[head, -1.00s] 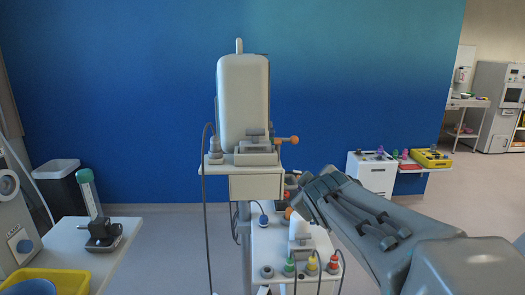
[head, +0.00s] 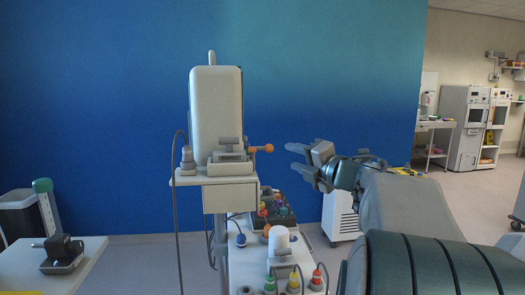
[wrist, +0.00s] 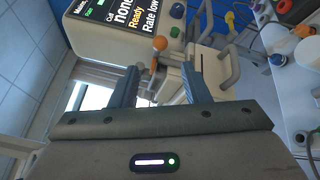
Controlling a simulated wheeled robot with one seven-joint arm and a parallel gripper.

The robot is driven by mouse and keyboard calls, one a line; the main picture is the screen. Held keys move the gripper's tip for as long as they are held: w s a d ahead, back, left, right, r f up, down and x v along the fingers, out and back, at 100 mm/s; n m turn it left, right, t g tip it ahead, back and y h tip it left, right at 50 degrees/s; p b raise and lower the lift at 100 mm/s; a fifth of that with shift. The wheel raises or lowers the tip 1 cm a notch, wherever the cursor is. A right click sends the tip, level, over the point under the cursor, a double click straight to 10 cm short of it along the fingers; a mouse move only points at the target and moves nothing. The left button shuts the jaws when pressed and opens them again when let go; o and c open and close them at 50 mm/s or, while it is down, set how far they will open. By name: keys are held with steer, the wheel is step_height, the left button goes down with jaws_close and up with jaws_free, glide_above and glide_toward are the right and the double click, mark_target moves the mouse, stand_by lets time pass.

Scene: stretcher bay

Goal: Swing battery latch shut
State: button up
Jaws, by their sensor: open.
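The battery latch shows as a lever with an orange knob (head: 264,148). It sticks out to the right from the grey base of a tall white device (head: 216,105). In the wrist view the orange knob (wrist: 159,44) appears ahead of the fingers, between their lines, below the device's screen (wrist: 124,18). My gripper (head: 293,158) is open and empty, a little to the right of the knob, with its fingers pointing left toward it. In the wrist view my gripper (wrist: 160,78) shows a clear gap between its fingers. I cannot tell whether the latch is fully open.
The device stands on a pole shelf (head: 188,180). A lower white unit (head: 250,262) holds several coloured connectors. A dark cable (head: 180,225) hangs at the left of the pole. A side table (head: 85,255) stands at left.

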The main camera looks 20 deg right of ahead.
mark_target(272, 150)
steer(key=p+x, duration=0.1)
steer(key=x, duration=1)
steer(key=shift+w, duration=0.25)
jaws_close()
